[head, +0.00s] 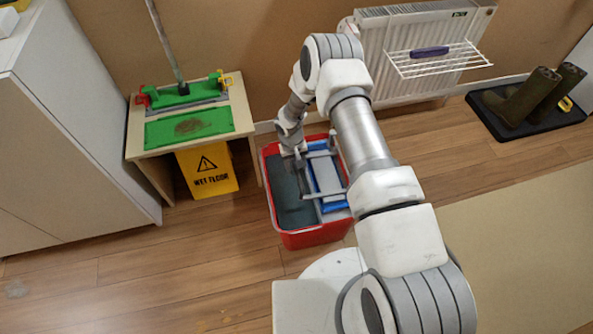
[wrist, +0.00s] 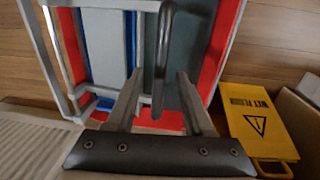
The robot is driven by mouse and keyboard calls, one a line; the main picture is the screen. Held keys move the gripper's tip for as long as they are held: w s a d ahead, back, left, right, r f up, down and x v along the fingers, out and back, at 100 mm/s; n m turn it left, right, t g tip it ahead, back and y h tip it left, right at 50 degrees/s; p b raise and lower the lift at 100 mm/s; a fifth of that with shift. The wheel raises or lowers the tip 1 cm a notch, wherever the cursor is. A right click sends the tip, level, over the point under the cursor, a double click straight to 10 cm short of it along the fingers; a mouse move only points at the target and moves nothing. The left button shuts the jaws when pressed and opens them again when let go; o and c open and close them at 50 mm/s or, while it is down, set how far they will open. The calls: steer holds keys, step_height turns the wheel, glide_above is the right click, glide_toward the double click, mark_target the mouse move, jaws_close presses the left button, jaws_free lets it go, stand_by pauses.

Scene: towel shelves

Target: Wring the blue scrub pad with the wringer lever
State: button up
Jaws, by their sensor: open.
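The red bucket (head: 305,238) stands on the floor, with a dark grey basin on its left and the wringer (head: 328,172) on its right. Blue edges, probably of the blue scrub pad (head: 340,206), show around the wringer's grey plate; most of the blue is covered. Blue strips also show in the wrist view (wrist: 84,40). My gripper (head: 296,166) is over the bucket's left middle. In the wrist view, my gripper (wrist: 160,82) is open, and a dark curved bar, seemingly the wringer lever (wrist: 163,45), appears between its fingers. I cannot tell whether they touch it.
A small table (head: 190,150) with a green mat (head: 188,127) and mop gear stands left of the bucket. A yellow wet-floor sign (head: 207,172) is beneath it. A radiator (head: 400,50) with a white rack (head: 437,61) is behind. Boots (head: 540,92) stand at right.

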steer(key=shift+f, duration=0.75)
jaws_close()
stand_by(0.9)
